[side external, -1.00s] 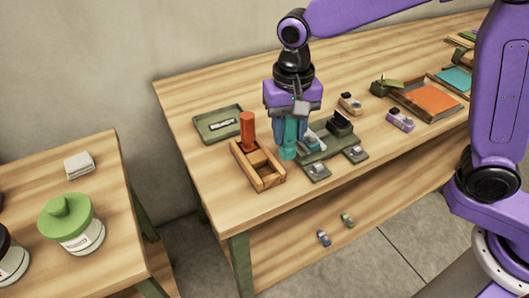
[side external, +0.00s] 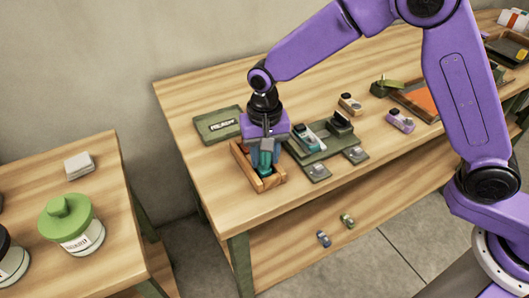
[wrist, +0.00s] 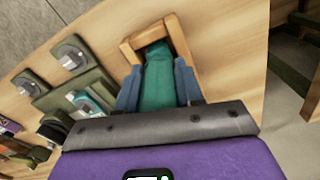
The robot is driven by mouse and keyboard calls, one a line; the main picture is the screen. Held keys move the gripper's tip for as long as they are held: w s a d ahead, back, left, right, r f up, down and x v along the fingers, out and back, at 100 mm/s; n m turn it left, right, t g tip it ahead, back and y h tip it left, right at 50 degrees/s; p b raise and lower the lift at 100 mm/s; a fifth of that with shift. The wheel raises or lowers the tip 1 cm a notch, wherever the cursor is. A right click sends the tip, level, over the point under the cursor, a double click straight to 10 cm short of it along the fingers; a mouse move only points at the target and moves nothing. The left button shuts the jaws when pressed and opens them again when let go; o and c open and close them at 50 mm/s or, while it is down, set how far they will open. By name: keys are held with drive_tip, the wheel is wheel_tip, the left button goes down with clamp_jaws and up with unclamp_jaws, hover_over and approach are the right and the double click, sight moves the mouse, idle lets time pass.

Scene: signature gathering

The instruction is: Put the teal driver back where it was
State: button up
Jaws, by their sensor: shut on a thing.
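The teal driver (side external: 265,160) is a teal block-like piece, upright between the fingers of my gripper (side external: 265,158). My gripper is shut on it. It is over the front part of the wooden rack (side external: 271,184), a small open box with compartments. In the wrist view the driver (wrist: 158,70) lies between both fingers, and its far end is within the outline of the rack's frame (wrist: 128,50). I cannot tell whether it touches the bottom. The orange-red driver in the rack's rear part is mostly hidden by my gripper.
A green plate marked READY (side external: 219,126) lies behind the rack. A green fixture (side external: 318,152) with small clamp-like pieces stands close to its right. More small pieces (side external: 400,120) and an orange tray lie further right. The table's front left edge is near.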

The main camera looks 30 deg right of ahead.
drive_tip(key=shift+f, duration=0.15)
drive_tip(key=o, duration=1)
drive_tip(key=shift+o, duration=0.2)
wheel_tip(320, 180, up, 12)
drive_tip(key=shift+s+r, duration=0.1)
drive_tip(key=shift+r, duration=0.1)
drive_tip(key=s+d+f+n, duration=0.3)
drive_tip(key=s+d+n, duration=1.2)
drive_tip(key=s+d, duration=0.9)
drive_tip(key=s, duration=0.3)
drive_tip(key=shift+s+n, duration=0.2)
drive_tip(key=shift+n, duration=0.1)
